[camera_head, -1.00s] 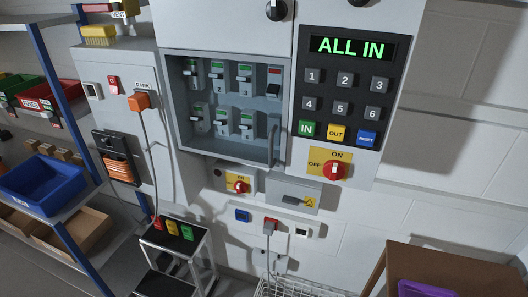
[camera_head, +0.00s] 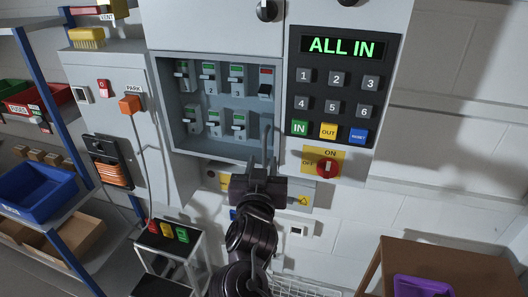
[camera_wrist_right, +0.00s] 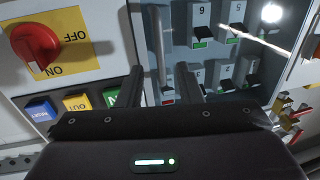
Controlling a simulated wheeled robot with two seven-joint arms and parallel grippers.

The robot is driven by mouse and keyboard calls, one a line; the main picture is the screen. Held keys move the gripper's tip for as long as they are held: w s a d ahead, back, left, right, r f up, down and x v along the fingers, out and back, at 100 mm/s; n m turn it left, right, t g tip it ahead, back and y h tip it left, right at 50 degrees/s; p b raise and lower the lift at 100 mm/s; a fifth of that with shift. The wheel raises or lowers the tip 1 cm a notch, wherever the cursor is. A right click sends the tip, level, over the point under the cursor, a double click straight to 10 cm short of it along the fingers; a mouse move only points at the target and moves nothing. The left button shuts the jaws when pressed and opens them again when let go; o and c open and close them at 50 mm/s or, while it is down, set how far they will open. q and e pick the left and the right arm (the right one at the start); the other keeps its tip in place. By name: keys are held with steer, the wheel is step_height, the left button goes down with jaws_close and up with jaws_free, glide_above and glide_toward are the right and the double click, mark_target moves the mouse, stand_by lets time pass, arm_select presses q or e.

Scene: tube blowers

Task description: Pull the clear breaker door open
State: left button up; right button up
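The grey breaker box holds two rows of breakers behind what looks like a clear door (camera_head: 222,100). The pane itself hardly shows; the door appears shut. Its upright grey handle (camera_head: 267,140) is at the lower right of the box and also shows in the right wrist view (camera_wrist_right: 158,40). My right gripper (camera_head: 264,165) is at the handle's lower end. In the wrist view its two fingers (camera_wrist_right: 160,80) are apart, with the handle lined up between them; I cannot tell whether they touch it. My left gripper is not in view.
Right of the box is a keypad panel (camera_head: 339,93) reading "ALL IN", with a red rotary switch (camera_head: 327,168) below. A stand (camera_head: 170,250) with coloured items is lower left. A brown table (camera_head: 440,262) with a purple tray is lower right.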

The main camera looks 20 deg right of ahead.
mark_target(264, 152)
steer(key=shift+p+x, duration=0.4)
steer(key=shift+x, duration=1.8)
jaws_close()
